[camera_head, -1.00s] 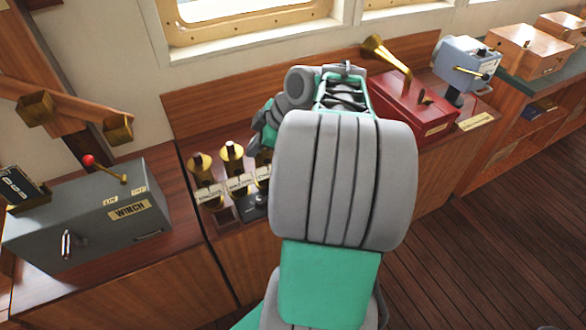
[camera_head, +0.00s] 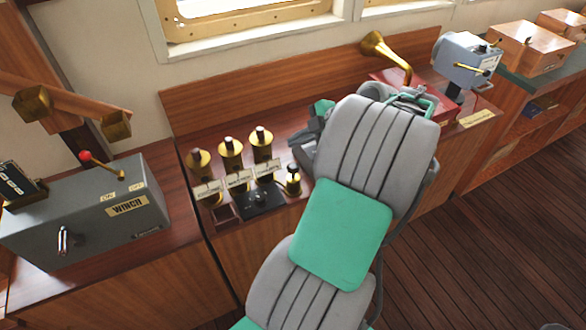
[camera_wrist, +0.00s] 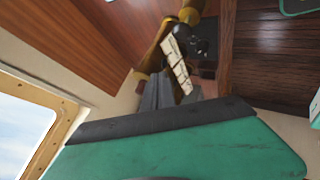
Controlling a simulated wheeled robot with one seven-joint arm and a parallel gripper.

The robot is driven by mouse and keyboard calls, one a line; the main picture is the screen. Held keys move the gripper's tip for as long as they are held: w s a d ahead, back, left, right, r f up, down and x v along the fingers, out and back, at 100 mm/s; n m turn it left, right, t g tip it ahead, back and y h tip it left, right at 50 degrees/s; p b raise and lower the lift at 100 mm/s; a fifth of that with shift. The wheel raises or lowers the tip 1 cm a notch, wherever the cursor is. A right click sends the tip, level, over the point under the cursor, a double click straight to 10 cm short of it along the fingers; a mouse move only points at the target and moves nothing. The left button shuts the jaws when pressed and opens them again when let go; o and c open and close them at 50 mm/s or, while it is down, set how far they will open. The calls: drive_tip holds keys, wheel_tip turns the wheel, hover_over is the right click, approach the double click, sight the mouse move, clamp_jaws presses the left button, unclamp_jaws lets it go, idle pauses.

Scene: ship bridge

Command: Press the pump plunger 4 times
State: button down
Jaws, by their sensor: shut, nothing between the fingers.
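Several brass cylinders with dark-tipped tops and white label plates stand on the wooden console; one is the right-hand brass cylinder (camera_head: 262,146). A smaller brass piece with a dark knob (camera_head: 292,181) stands in front of them, beside a black plate (camera_head: 262,200). I cannot read the labels or tell which is the pump plunger. My gripper (camera_head: 303,150) is just right of this group, partly hidden by my arm. In the wrist view my gripper (camera_wrist: 160,95) shows its grey fingers shut and empty, with brass parts and a white label strip (camera_wrist: 176,64) beyond them.
A grey winch box (camera_head: 95,215) with a red-knobbed lever stands to the left. A red box (camera_head: 440,115) with a brass horn (camera_head: 385,55) is to the right, partly behind my arm. A wooden back panel (camera_head: 200,105) and window (camera_head: 240,20) lie behind.

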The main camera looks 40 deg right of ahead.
drive_tip(key=b, duration=0.3)
hover_over(295, 167)
drive_tip(key=f, duration=0.5)
drive_tip(key=shift+s+d, duration=0.15)
drive_tip(key=shift+d, duration=0.05)
drive_tip(key=shift+f+b, duration=0.45)
drive_tip(key=shift+f, duration=0.05)
idle(0.8)
drive_tip(key=shift+f+b, duration=0.4)
drive_tip(key=shift+b, duration=0.2)
drive_tip(key=shift+f+b, duration=1.6)
drive_tip(key=shift+b, duration=0.1)
idle(1.2)
drive_tip(key=shift+r+p, duration=1.1)
drive_tip(key=shift+r, duration=0.9)
drive_tip(key=shift+r+p, duration=1.6)
drive_tip(key=shift+r, duration=0.9)
